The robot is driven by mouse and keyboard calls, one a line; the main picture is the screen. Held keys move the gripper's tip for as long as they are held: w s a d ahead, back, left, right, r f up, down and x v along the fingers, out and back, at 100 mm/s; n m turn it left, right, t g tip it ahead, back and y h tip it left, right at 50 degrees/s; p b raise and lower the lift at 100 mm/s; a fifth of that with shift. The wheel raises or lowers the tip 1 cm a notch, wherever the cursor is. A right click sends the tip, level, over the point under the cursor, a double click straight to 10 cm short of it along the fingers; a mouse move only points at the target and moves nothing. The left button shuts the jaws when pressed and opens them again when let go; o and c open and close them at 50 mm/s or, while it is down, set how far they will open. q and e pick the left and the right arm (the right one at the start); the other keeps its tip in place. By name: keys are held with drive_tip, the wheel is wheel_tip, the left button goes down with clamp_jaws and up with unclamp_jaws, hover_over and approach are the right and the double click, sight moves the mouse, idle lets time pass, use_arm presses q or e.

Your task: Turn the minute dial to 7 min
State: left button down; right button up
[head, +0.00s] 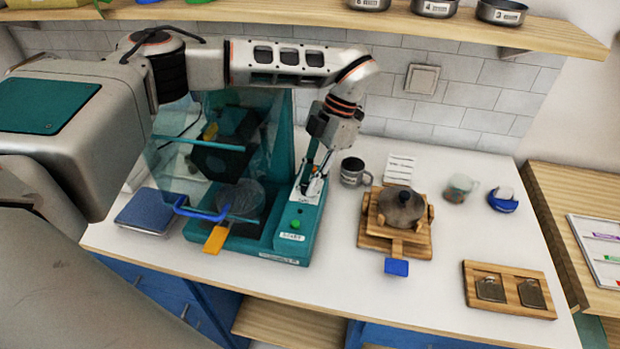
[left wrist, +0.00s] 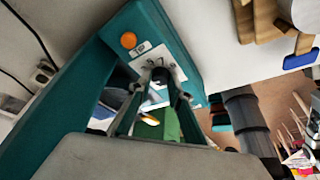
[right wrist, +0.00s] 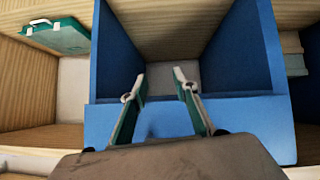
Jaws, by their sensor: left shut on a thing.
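The teal machine (head: 283,240) stands on the white counter, with a clear shield and a green button on its front strip. My left gripper (head: 314,185) reaches down onto that strip from above. In the left wrist view, a dark round knob, the minute dial (left wrist: 160,74), sits between the fingertips (left wrist: 163,92), in front of a white plate with numerals. The left gripper is shut on this dial. Some numerals show, but the dial's pointer and exact setting cannot be read. My right gripper (right wrist: 158,90) is open and empty, facing a blue cabinet compartment (right wrist: 240,110).
A wooden stand with a dark round pot (head: 401,207) is right of the machine, with a metal mug (head: 354,172) behind it. A blue scale-like block (head: 146,211) lies left. A wooden tray (head: 509,289) lies front right. A shelf (head: 440,30) runs above.

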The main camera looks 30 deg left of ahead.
use_arm(q)
drive_tip(key=shift+m, duration=0.3)
drive_tip(key=m+y, duration=0.1)
drive_tip(key=m, duration=0.1)
drive_tip(key=m+t, duration=0.1)
drive_tip(key=m, duration=0.2)
drive_tip(key=shift+s+d+m+t+y, duration=0.2)
drive_tip(key=shift+m+t+y, duration=0.1)
drive_tip(key=shift+y, duration=0.1)
drive_tip(key=m+t, duration=0.1)
drive_tip(key=m, duration=0.1)
drive_tip(key=m+t, duration=0.1)
drive_tip(key=m, duration=0.2)
drive_tip(key=shift+s, duration=0.2)
drive_tip(key=m, duration=0.2)
drive_tip(key=m+t, duration=0.1)
drive_tip(key=m, duration=0.1)
drive_tip(key=m+t, duration=0.1)
drive_tip(key=m, duration=0.1)
drive_tip(key=shift+s+m, duration=0.25)
drive_tip(key=shift+m, duration=0.15)
drive_tip(key=m+t+h, duration=0.1)
drive_tip(key=m, duration=0.1)
drive_tip(key=m+t+b, duration=0.1)
drive_tip(key=m, duration=0.2)
drive_tip(key=shift+s+a+m+h, duration=0.2)
drive_tip(key=shift+m+h, duration=0.1)
drive_tip(key=shift+h, duration=0.1)
